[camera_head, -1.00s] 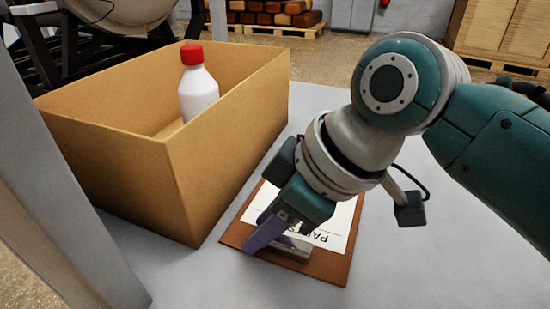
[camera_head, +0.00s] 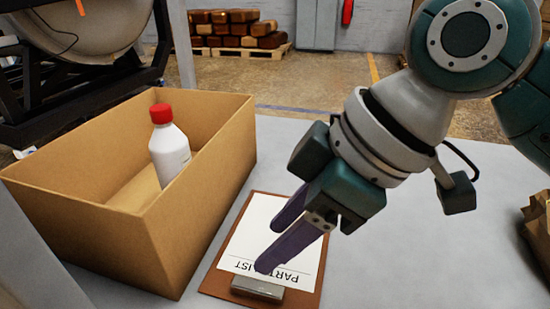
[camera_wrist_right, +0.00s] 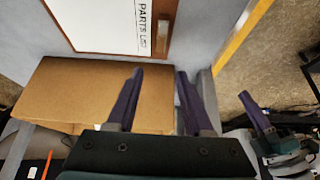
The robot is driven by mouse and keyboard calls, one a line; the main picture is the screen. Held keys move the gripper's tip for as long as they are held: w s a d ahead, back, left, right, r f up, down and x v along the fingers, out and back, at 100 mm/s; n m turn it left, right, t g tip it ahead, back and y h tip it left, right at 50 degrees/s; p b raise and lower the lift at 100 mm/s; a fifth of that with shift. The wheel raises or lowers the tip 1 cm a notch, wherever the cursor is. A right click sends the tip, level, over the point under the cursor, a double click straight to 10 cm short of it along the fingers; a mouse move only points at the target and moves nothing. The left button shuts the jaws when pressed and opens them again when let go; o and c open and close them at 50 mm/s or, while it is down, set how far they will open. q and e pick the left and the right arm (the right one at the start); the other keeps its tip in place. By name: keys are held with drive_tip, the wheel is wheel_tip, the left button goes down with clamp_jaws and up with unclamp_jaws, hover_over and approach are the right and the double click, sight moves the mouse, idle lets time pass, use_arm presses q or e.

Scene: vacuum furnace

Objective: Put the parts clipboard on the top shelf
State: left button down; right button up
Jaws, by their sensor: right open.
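The parts clipboard (camera_head: 245,245) is a brown board with a white sheet lettered as a parts list and a metal clip (camera_head: 257,288) at its near end. It lies flat on the grey table, and part of it shows at the top of the wrist view (camera_wrist_right: 100,25). My right gripper (camera_head: 268,249) is open and empty above the clipboard, its purple fingers apart; they also show in the wrist view (camera_wrist_right: 160,72). What looks like my left gripper (camera_wrist_right: 262,125) shows at the right of the wrist view; its opening is unclear. No top shelf is in view.
An open cardboard box (camera_head: 130,225) holding a white bottle (camera_head: 169,150) with a red cap stands left of the clipboard. A brown paper bag (camera_head: 538,225) is at the right edge. The table (camera_head: 420,265) between clipboard and bag is clear. A grey post (camera_head: 180,50) rises behind the box.

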use_arm(q)
drive_tip(key=shift+r, duration=0.25)
use_arm(e)
drive_tip(key=s+d+f+m+h, duration=0.1)
drive_tip(key=s+d+m, duration=0.3)
drive_tip(key=s+d, duration=0.1)
drive_tip(key=s+d+f+m+t+h, duration=0.1)
drive_tip(key=s+d+f+m+h, duration=0.1)
drive_tip(key=s+d+m, duration=0.2)
drive_tip(key=s+d+f+m+h, duration=0.1)
drive_tip(key=s+d+m+h, duration=0.1)
drive_tip(key=s+d+m, duration=0.2)
drive_tip(key=shift+s+d+f+t, duration=0.15)
drive_tip(key=shift+s+d, duration=0.65)
drive_tip(key=shift+s, duration=0.2)
drive_tip(key=shift+s+d+f+t, duration=0.15)
drive_tip(key=shift+s+d, duration=0.65)
drive_tip(key=shift+s, duration=0.2)
